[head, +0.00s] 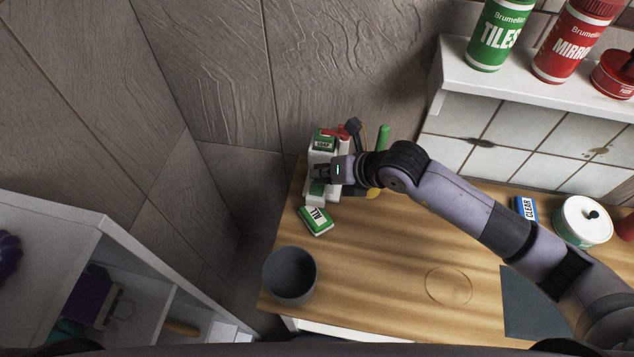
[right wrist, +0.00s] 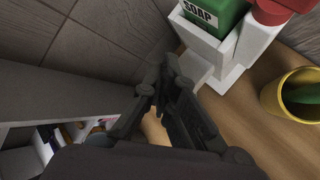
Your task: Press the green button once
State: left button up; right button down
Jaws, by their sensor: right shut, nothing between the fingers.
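My right gripper (head: 321,173) is shut and empty, over the left end of the wooden counter (head: 390,265). In the right wrist view its fingers (right wrist: 166,80) come together beside a white stand (right wrist: 245,45) that holds a green SOAP container (right wrist: 215,15). The stand also shows in the head view (head: 311,160). A small green patch (head: 318,188) shows just below the fingers, partly covered; I cannot tell whether it is the button. I cannot tell whether the fingers touch anything. My left gripper does not show.
A yellow pot (right wrist: 292,97) is right of the stand. A shelf (head: 470,80) with bottles is at the back right. The counter's middle is mostly clear.

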jog(key=shift+r, duration=0.1)
jog(key=shift+r+p, duration=1.7)
jog(key=shift+r, duration=0.85)
jog(key=shift+f, duration=0.15)
